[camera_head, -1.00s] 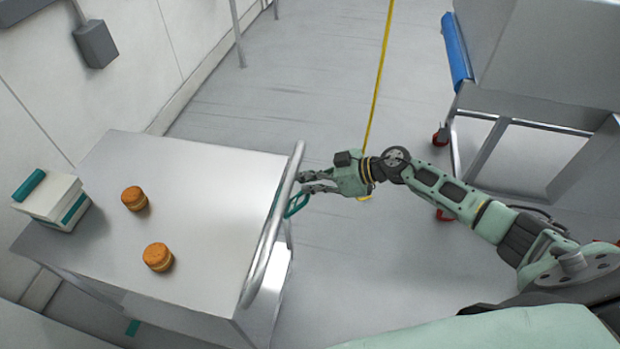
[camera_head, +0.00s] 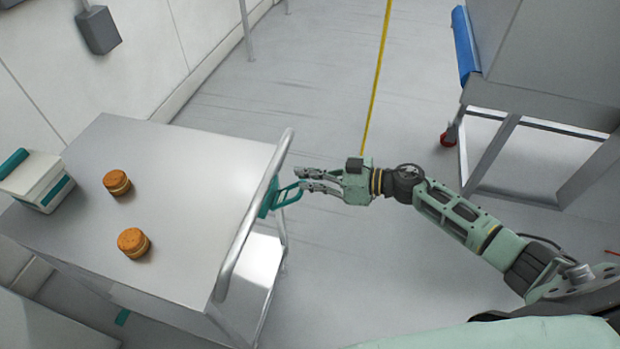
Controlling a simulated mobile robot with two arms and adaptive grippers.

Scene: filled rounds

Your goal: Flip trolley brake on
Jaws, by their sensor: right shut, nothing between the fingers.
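The trolley (camera_head: 205,190) is a grey metal cart at left, with a tubular push handle (camera_head: 250,215) along its right side. A teal brake lever (camera_head: 287,195) sticks out to the right from a teal mount just beyond the handle. My right gripper (camera_head: 302,181) is shut and empty, its fingertips at the outer end of the lever. I cannot tell whether they touch it. My left gripper is out of view.
Two round orange-brown items (camera_head: 117,182) and a white box with teal trim (camera_head: 38,182) stand on the trolley top. A grey cart with red casters (camera_head: 545,80) and a blue roll is at upper right. The floor between is clear, with a yellow line (camera_head: 376,80).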

